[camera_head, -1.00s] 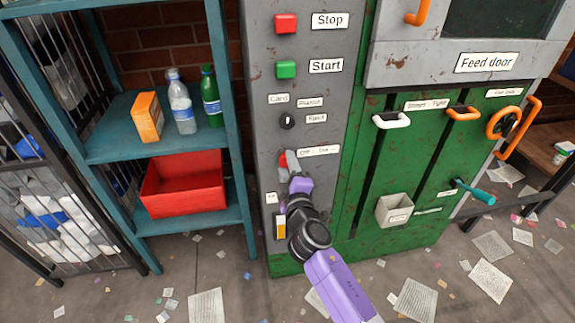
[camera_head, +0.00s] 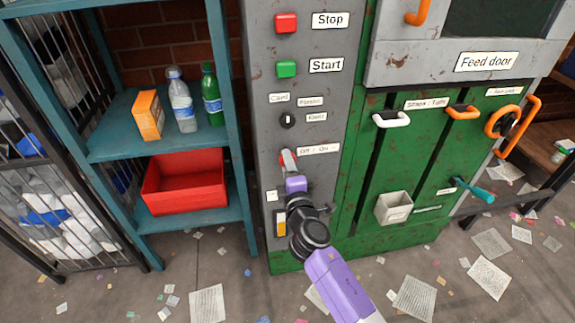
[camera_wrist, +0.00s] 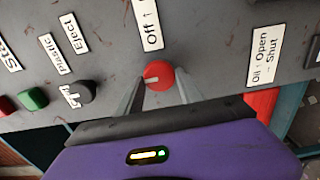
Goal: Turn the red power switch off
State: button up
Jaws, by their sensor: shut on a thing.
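The red power switch (camera_wrist: 158,73) is a round red knob with a white pointer line, on the grey panel. In the wrist view its pointer line points left. The fingers of my gripper (camera_wrist: 160,88) stand on both sides of the knob and are shut on it. In the head view my gripper (camera_head: 289,162) reaches up to the panel beside the "Off / On" label (camera_head: 318,150) and hides most of the knob. The label's "Off" and an arrow show in the wrist view (camera_wrist: 150,24); the rest of it is cut off.
Above are the red Stop button (camera_head: 286,22), the green Start button (camera_head: 287,69) and a black selector knob (camera_head: 287,121). An "Oil Open / Shut" label (camera_wrist: 265,57) is nearby. A shelf with a red bin (camera_head: 184,184) stands left; papers litter the floor.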

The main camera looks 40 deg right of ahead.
jog(key=shift+f, duration=0.1)
jog(key=o, duration=1.3)
jog(key=shift+o, duration=0.2)
jog(key=v, duration=0.8)
jog(key=shift+b, duration=0.45)
jog(key=shift+w, duration=0.1)
